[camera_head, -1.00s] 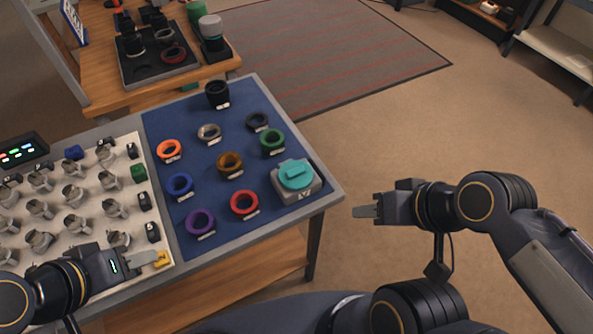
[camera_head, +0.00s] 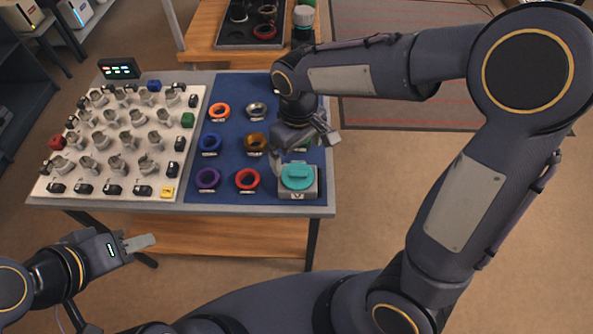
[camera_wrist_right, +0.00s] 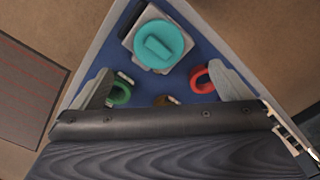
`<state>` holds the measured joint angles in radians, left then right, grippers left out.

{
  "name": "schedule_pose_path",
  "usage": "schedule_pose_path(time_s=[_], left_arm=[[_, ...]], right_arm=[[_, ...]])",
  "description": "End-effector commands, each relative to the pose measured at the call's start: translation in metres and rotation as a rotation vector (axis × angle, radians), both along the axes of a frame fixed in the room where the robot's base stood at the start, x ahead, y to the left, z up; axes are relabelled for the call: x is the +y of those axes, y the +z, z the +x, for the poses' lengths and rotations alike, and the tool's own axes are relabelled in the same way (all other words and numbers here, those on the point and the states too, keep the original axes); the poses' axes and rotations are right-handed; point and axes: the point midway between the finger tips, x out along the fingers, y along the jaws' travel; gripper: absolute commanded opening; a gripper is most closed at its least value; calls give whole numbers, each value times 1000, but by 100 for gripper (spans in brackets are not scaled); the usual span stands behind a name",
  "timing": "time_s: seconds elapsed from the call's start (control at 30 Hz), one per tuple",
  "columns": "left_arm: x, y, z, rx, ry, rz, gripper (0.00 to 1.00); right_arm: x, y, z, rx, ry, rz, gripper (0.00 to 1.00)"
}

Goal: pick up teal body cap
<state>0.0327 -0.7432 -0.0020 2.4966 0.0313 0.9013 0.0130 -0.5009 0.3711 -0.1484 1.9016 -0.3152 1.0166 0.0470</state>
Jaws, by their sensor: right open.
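The teal body cap (camera_head: 297,176) is a round teal disc with a raised bar across its top. It sits on a grey block (camera_head: 297,194) at the front right corner of the blue mat. It also shows in the right wrist view (camera_wrist_right: 158,44), beyond the fingertips. My right gripper (camera_head: 300,150) is open and empty, above the mat just behind the cap; its two fingers (camera_wrist_right: 167,85) show apart in the wrist view. My left gripper (camera_head: 140,243) is off the table's front edge, at lower left, with nothing seen in it; its finger gap cannot be made out.
Coloured rings stand on the blue mat (camera_head: 228,168), including a red ring (camera_head: 247,180) left of the cap and a green ring (camera_wrist_right: 119,94). A white board (camera_head: 95,182) with several grey parts lies to the left. My right arm hides the mat's back right.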

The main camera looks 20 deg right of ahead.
Motion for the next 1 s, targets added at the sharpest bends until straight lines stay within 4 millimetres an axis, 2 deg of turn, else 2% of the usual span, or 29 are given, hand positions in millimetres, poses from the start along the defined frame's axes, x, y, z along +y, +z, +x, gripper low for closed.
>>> schedule_pose_path(time_s=[0.37, 0.6, 0.9, 0.93, 1.0], left_arm=[[0, 0, 0, 0, 0, 0, 36], [0, 1, 0, 0, 0, 0, 36], [0, 1, 0, 0, 0, 0, 36], [0, 1, 0, 0, 0, 0, 36], [0, 1, 0, 0, 0, 0, 36]], right_arm=[[0, -40, 1, 7, 8, -11, 98], [-2, -74, 1, 5, 8, -10, 98], [-2, -80, 2, 2, 7, -8, 98], [-2, -80, 2, 2, 7, -8, 96], [-2, -80, 2, 2, 7, -8, 87]])
